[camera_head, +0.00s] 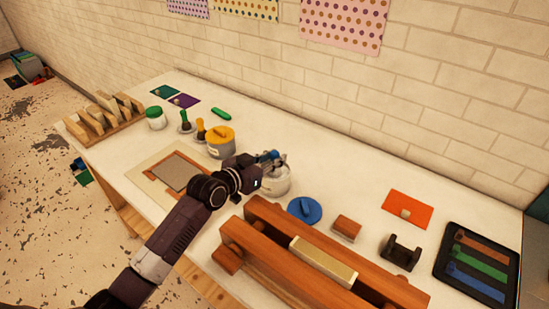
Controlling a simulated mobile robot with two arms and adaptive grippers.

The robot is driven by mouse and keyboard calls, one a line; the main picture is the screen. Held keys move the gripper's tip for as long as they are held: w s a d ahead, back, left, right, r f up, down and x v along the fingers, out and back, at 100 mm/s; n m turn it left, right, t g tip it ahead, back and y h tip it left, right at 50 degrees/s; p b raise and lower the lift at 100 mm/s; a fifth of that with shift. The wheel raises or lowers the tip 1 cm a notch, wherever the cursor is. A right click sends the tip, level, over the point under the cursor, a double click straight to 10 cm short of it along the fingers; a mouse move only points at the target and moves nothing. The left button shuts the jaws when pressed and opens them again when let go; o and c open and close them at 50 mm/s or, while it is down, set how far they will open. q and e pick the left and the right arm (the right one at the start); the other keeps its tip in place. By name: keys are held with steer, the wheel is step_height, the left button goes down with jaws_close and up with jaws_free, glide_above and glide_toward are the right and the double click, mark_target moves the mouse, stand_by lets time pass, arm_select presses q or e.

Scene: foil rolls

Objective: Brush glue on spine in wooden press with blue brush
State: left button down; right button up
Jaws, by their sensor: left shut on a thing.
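The wooden press (262,212) stands at the front of the table, with a pale book block clamped between its two beams; its cream spine (322,260) faces up. My left gripper (270,160) is shut on the blue brush (267,155), of which only a little blue shows between the fingers. The gripper is right over a pale jar (277,183) without a lid. The brush's lower end is hidden, so I cannot tell whether it is inside the jar. A blue lid (305,210) lies on the table beside the jar. My right gripper is not in view.
A yellow-lidded pot (220,142), green-lidded jar (156,118) and two upright brushes (193,126) stand to the left. A brown block (346,229), dark holder (401,252), orange card (407,205) and black tray (451,244) are at the right. The back strip is mostly clear.

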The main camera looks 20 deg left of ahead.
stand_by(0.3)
arm_select(q)
step_height(320, 180, up, 2)
steer(key=shift+r+p, duration=0.2)
steer(key=shift+p, duration=1.05)
step_height(320, 180, up, 5)
steer(key=p, duration=0.4)
steer(key=shift+f, duration=0.15)
steer(key=shift+f, duration=0.1)
steer(key=shift+s+f, duration=0.1)
